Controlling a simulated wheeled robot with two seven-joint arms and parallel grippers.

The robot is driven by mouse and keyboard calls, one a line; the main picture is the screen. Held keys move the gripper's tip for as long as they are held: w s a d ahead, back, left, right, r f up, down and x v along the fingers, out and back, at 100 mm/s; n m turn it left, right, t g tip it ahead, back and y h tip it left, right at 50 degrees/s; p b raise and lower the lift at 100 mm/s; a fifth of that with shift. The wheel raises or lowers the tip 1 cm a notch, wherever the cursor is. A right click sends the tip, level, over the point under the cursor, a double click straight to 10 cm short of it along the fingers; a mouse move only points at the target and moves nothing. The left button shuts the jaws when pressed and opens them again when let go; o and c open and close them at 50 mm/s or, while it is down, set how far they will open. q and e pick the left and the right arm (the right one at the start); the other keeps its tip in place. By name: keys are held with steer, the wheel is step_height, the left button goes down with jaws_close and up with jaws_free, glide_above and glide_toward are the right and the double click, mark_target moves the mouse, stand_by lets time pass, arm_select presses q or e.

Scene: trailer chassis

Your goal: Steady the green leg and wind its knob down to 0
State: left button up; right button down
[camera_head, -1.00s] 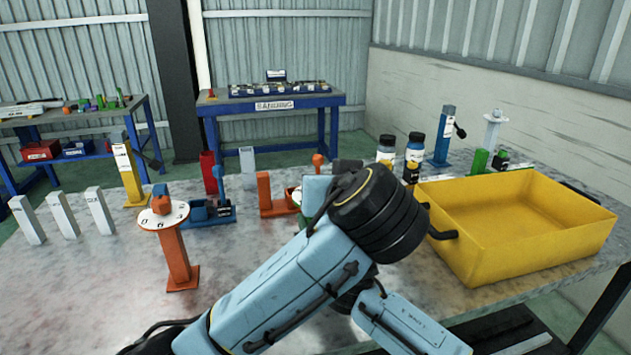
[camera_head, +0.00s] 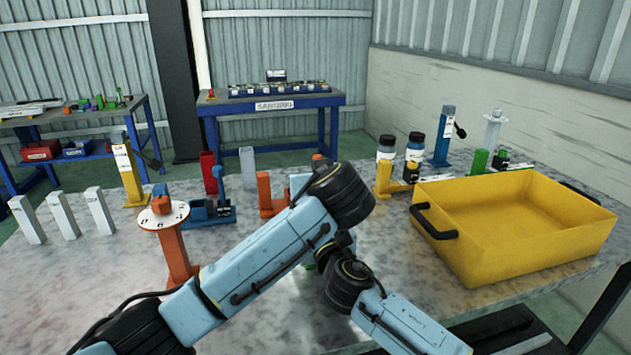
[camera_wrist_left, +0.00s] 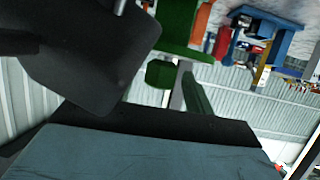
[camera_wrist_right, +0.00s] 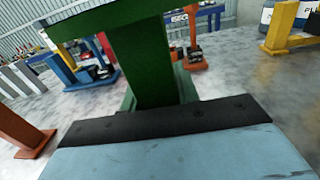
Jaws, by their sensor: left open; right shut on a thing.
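The green leg is mostly hidden behind my arms in the head view. In the right wrist view its green post (camera_wrist_right: 140,60) stands close in front, and my right gripper (camera_wrist_right: 165,118) is shut on it. In the left wrist view green parts of the leg (camera_wrist_left: 190,25) show at the top, with a rounded green piece (camera_wrist_left: 160,74) below that may be its knob. My left gripper (camera_wrist_left: 140,72) is open close beside these parts, one dark finger filling the upper left. Contact and the dial reading cannot be made out.
An orange leg with a white numbered disc (camera_head: 163,213) stands at left, near several grey posts (camera_head: 62,215). A yellow crate (camera_head: 510,220) fills the right. Blue, red and yellow legs and two bottles (camera_head: 386,148) stand behind. The table's front left is clear.

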arm_select(q)
steer(key=shift+w, duration=0.1)
steer(key=c, duration=1)
steer(key=shift+o, duration=0.2)
steer(key=shift+d+n+g+y, duration=0.1)
steer(key=shift+n+g+y, duration=0.4)
steer(key=shift+n+y, duration=0.65)
steer(key=shift+n+g+y, duration=0.5)
steer(key=shift+n+y, duration=0.65)
steer(key=shift+y, duration=0.1)
steer(key=o, duration=1)
steer(key=shift+c, duration=0.2)
step_height(320, 180, up, 10)
steer(key=shift+r, duration=0.1)
